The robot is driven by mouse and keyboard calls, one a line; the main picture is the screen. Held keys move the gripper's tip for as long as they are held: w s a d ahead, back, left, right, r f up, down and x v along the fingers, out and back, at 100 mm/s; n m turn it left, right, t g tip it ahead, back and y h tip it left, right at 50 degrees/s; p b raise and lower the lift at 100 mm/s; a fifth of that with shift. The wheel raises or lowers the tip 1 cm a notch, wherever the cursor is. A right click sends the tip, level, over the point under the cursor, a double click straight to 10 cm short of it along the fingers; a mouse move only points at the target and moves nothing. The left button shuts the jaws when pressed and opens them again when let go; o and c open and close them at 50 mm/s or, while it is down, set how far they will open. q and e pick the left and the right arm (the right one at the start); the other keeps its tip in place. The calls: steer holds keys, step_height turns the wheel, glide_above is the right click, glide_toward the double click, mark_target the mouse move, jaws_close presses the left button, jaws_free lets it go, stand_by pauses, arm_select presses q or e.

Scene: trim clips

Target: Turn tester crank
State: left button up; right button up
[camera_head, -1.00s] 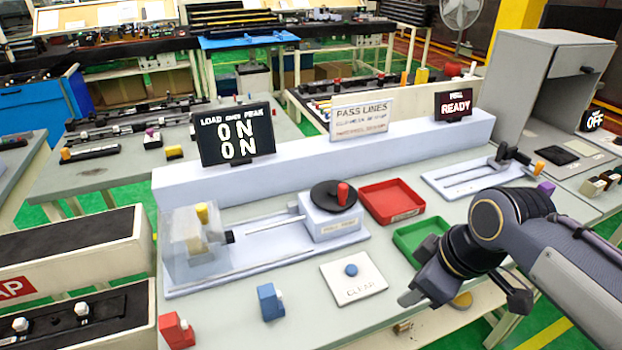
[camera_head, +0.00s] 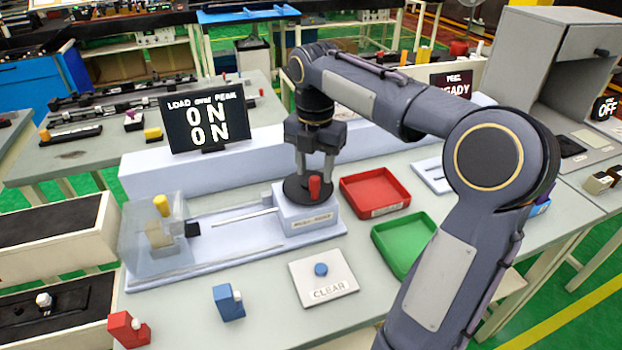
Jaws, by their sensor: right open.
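The tester (camera_head: 240,247) lies on the bench, with a clear guard and a yellow-topped clip holder at its left end and a rod running right. At its right end a black crank disc (camera_head: 297,190) with a red knob (camera_head: 314,186) sits on a white block (camera_head: 306,214). My right gripper (camera_head: 315,174) points down just above and behind the red knob, its fingers apart. I cannot tell whether a finger touches the disc. My left gripper is not in view.
A red tray (camera_head: 375,193) and a green tray (camera_head: 404,243) stand right of the tester. A CLEAR pad (camera_head: 323,278) with a blue button lies in front. A blue block (camera_head: 228,302) and a red block (camera_head: 128,329) stand near the front edge.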

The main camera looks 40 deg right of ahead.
mark_target(315, 178)
steer(key=shift+f, duration=1.7)
steer(key=shift+c, duration=0.3)
jaws_close()
